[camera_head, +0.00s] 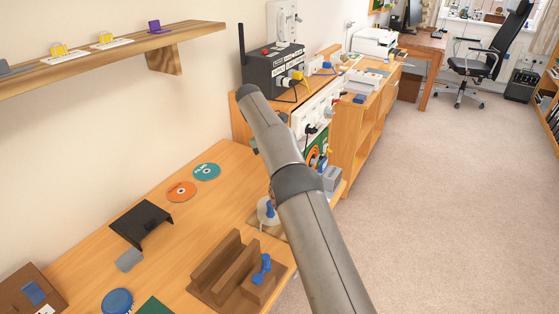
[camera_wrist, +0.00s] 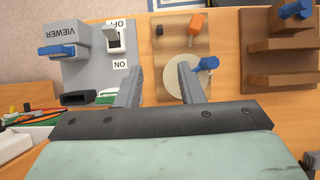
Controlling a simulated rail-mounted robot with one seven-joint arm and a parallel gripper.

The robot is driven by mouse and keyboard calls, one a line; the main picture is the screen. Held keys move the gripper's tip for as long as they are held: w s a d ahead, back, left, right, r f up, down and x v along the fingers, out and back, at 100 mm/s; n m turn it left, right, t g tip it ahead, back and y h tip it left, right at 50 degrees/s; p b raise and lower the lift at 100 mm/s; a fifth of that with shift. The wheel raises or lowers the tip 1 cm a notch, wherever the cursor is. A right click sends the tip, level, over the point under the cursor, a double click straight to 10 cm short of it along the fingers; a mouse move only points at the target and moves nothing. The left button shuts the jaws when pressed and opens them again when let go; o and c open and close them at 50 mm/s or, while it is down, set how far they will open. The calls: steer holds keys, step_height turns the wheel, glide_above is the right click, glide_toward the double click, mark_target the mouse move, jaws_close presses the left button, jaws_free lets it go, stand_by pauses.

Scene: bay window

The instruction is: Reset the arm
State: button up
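My gripper (camera_wrist: 158,76) shows in the wrist view with its two grey fingers apart and nothing seen between them. The fingers are over the edge area between a grey switch panel (camera_wrist: 85,68) and a wooden board (camera_wrist: 163,28). The right finger is close to a cream disc (camera_wrist: 172,70) with a blue knob (camera_wrist: 206,64); I cannot tell whether they touch. In the head view my arm reaches up and left over the bench, and the gripper is mostly hidden behind it.
On the wooden bench (camera_head: 80,262) are a brown stepped block (camera_head: 212,278), a black stand (camera_head: 140,222), orange (camera_head: 181,191) and teal (camera_head: 207,171) discs. A black box (camera_head: 272,70) stands beyond my arm. A wall shelf (camera_head: 110,52) is upper left. Carpet (camera_head: 440,200) is clear at right.

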steer(key=s+d+r+m+t+y+p, duration=0.1)
steer(key=s+d+r+m, duration=0.3)
steer(key=s, duration=0.5)
steer(key=s+d+r+m+t+y, duration=0.1)
steer(key=s+d+r+y, duration=0.15)
steer(key=s+r, duration=0.45)
steer(key=s+d+f+m, duration=0.1)
steer(key=s+f, duration=0.3)
steer(key=s, duration=0.9)
steer(key=s+d+f+m+t+y, duration=0.1)
steer(key=s+f+m, duration=0.3)
steer(key=s, duration=0.9)
steer(key=shift+d+f+m+t+p, duration=0.3)
steer(key=shift+d+f, duration=0.1)
steer(key=shift+f, duration=0.25)
